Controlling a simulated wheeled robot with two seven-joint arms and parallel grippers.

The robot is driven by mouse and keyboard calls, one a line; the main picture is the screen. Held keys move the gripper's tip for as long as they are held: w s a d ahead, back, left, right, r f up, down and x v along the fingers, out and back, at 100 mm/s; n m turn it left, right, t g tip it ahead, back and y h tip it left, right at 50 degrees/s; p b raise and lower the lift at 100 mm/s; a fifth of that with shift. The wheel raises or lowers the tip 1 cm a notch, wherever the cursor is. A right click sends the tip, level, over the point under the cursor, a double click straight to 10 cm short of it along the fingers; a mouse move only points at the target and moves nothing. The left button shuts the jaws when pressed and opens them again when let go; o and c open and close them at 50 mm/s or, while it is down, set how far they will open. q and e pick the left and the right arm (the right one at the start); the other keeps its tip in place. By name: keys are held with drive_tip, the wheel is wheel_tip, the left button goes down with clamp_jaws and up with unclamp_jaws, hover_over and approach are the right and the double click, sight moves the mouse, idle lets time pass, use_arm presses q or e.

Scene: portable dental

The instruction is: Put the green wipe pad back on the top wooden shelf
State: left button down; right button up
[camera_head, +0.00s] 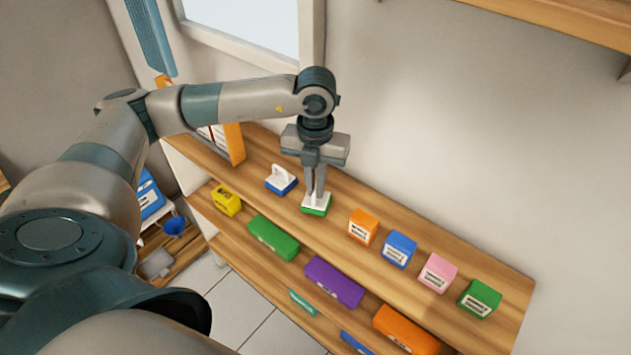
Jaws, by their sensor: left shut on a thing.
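The green wipe pad (316,210) has a green base and a white top with a handle. It is at the top wooden shelf (335,232), between a blue pad and an orange box. My left gripper (318,194) points down from above and is shut on the pad's white handle. The pad looks level and at the shelf surface; I cannot tell whether it fully rests on it. My right gripper is not in view.
A blue pad with a white handle (281,181) stands to the left. Orange (362,227), blue (399,249), pink (438,272) and green (480,298) boxes line the shelf to the right. Lower shelves hold a yellow box (227,200), a green case (274,238) and a purple case (334,282).

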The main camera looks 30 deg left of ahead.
use_arm(q)
drive_tip(key=shift+f, duration=0.4)
drive_tip(key=shift+f, duration=0.2)
drive_tip(key=c, duration=1.9)
unclamp_jaws()
drive_tip(key=shift+r, duration=0.1)
drive_tip(key=shift+o, duration=0.2)
drive_tip(key=shift+r, duration=0.1)
